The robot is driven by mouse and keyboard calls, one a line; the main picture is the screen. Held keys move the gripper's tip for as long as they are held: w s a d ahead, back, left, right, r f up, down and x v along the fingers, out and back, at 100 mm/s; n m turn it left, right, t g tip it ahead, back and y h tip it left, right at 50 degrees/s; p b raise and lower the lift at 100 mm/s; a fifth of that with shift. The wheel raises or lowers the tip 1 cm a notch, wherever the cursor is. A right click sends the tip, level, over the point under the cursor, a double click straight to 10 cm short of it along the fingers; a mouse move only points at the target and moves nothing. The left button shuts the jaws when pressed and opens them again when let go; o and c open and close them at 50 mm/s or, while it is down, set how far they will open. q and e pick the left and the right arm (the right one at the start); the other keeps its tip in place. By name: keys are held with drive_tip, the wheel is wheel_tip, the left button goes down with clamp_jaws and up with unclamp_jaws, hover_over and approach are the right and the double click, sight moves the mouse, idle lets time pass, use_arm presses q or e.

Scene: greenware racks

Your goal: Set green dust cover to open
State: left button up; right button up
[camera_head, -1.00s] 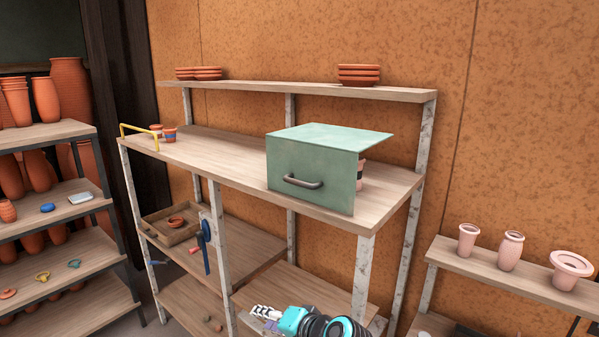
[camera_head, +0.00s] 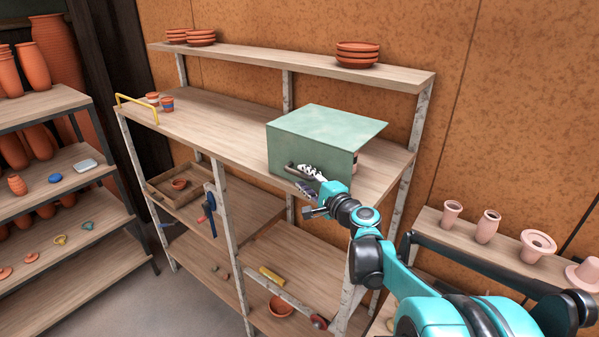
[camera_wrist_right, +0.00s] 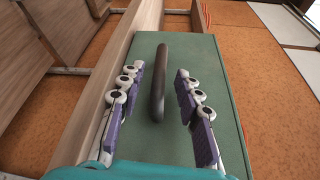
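The green dust cover (camera_head: 325,125) stands on the right part of the rack's middle shelf, with its front panel down and a dark bar handle (camera_head: 292,170) low on that panel. In the right wrist view the handle (camera_wrist_right: 159,84) lies between the two spread fingers, with a visible gap on both sides. My right gripper (camera_head: 309,180) is open at the front of the cover, around or just short of the handle; I cannot tell how deep. It also shows in the right wrist view (camera_wrist_right: 158,100). Pinkish pottery shows partly at the cover's right side. My left gripper is not in view.
The wooden shelf (camera_head: 205,125) is clear left of the cover, up to small cups (camera_head: 167,104) and a yellow bar (camera_head: 136,107). Terracotta saucers (camera_head: 357,54) sit on the shelf above. Pink vases (camera_head: 487,227) stand at the right.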

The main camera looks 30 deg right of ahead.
drive_tip(key=w, duration=0.3)
drive_tip(key=shift+w+f, duration=0.15)
drive_tip(key=shift+f, duration=0.05)
clamp_jaws()
drive_tip(key=w+a+b, duration=0.1)
drive_tip(key=w+a, duration=0.4)
drive_tip(key=w, duration=0.8)
drive_tip(key=w+a+b, duration=0.2)
drive_tip(key=w+a, duration=0.4)
drive_tip(key=w, duration=0.7)
drive_tip(key=shift+b, duration=0.3)
